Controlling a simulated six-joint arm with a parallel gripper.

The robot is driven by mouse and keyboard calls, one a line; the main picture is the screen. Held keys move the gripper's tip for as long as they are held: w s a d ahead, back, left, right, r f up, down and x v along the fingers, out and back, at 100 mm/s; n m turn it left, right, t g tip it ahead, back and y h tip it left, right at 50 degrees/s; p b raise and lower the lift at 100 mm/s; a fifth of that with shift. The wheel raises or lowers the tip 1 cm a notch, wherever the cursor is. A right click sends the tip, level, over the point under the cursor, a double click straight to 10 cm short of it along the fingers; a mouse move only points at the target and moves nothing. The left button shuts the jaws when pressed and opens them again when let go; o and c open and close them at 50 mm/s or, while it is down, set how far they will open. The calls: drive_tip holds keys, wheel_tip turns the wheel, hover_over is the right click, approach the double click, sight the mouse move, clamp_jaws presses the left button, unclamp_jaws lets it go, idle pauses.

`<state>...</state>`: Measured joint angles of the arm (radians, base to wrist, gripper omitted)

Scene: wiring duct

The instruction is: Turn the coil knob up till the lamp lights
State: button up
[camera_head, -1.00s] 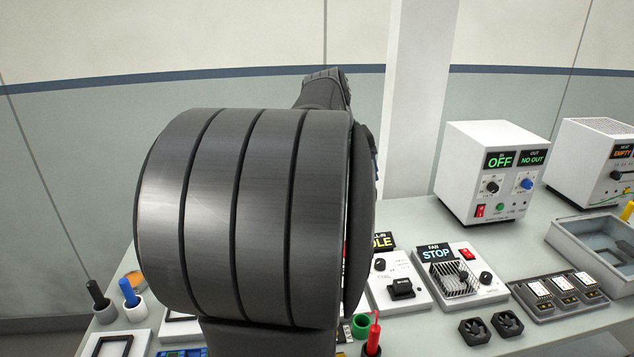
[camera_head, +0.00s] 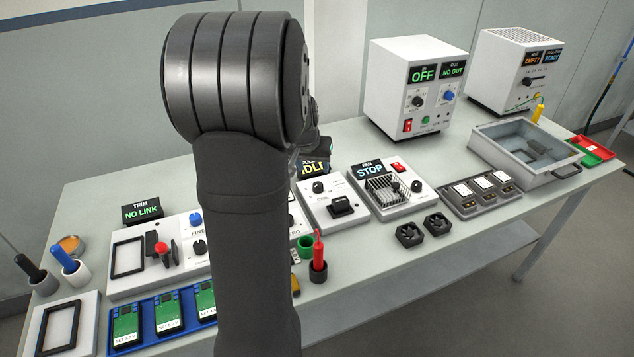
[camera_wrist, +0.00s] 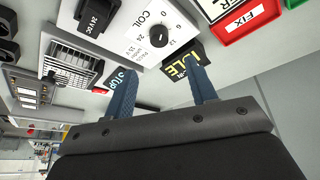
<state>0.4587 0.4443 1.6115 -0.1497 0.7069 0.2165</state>
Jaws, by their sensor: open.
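The coil knob (camera_wrist: 158,36) is a round black knob with a white mark on a white panel (camera_wrist: 135,45) lettered COIL. In the head view the same knob (camera_head: 318,187) sits on a white box beside a black block (camera_head: 340,206). A yellow IDLE display (camera_wrist: 173,68) stands behind the panel and is partly covered by my arm in the head view. My gripper (camera_wrist: 160,70) is open, its two blue fingers apart, empty and short of the knob. I cannot make out a lamp on this box.
The fan box (camera_head: 395,190) with its STOP display stands beside the coil box. Two small fans (camera_head: 424,230) and a red-handled tool in a cup (camera_head: 318,265) lie in front. Red (camera_wrist: 245,18) and green trays show in the wrist view. A power supply (camera_head: 415,85) stands behind.

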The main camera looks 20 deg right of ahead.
sight(318, 184)
drive_tip(key=x, duration=1)
drive_tip(key=shift+c, duration=0.4)
drive_tip(key=c, duration=0.9)
